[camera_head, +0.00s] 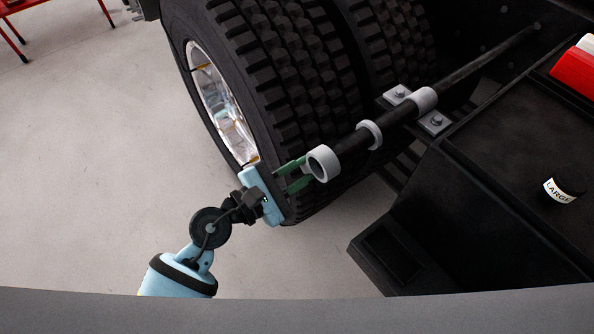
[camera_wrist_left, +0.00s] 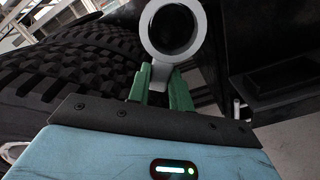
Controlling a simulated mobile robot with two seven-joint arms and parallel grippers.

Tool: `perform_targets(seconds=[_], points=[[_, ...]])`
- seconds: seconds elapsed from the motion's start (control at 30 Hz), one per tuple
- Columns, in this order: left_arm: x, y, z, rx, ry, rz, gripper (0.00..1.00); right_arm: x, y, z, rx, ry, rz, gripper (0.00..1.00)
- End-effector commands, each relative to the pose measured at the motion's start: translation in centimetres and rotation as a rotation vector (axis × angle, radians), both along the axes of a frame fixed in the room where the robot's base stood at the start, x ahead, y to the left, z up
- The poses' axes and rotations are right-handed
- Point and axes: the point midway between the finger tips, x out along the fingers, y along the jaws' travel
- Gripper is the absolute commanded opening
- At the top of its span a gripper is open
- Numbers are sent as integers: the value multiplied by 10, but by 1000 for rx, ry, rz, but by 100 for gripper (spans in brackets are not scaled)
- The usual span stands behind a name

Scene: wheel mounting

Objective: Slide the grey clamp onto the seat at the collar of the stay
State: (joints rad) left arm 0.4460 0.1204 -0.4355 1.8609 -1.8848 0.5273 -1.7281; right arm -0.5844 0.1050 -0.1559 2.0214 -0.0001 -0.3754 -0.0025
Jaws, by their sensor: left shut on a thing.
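The grey clamp (camera_head: 312,165) is a short ring with a tab, held at the near end of the black stay (camera_head: 396,117). My left gripper (camera_head: 307,171) is shut on the clamp, its green fingers on either side of the tab. In the left wrist view the clamp (camera_wrist_left: 146,40) stands above the fingers (camera_wrist_left: 160,80) and its opening looks dark. The stay's end meets the clamp's far side in the head view; I cannot tell whether it is inside the ring. A light grey collar (camera_head: 369,135) sits farther up the stay, apart from the clamp. My right gripper is not in view.
A large tyre (camera_head: 270,80) stands close on the left of the stay. A bolted bracket (camera_head: 425,101) carries the stay farther back.

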Motion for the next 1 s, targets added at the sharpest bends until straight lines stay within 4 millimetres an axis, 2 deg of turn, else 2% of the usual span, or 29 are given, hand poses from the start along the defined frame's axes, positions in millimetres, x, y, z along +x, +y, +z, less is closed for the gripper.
perform_targets(seconds=[1.0], points=[[16,-21,1,-1,-1,0,0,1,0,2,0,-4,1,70]])
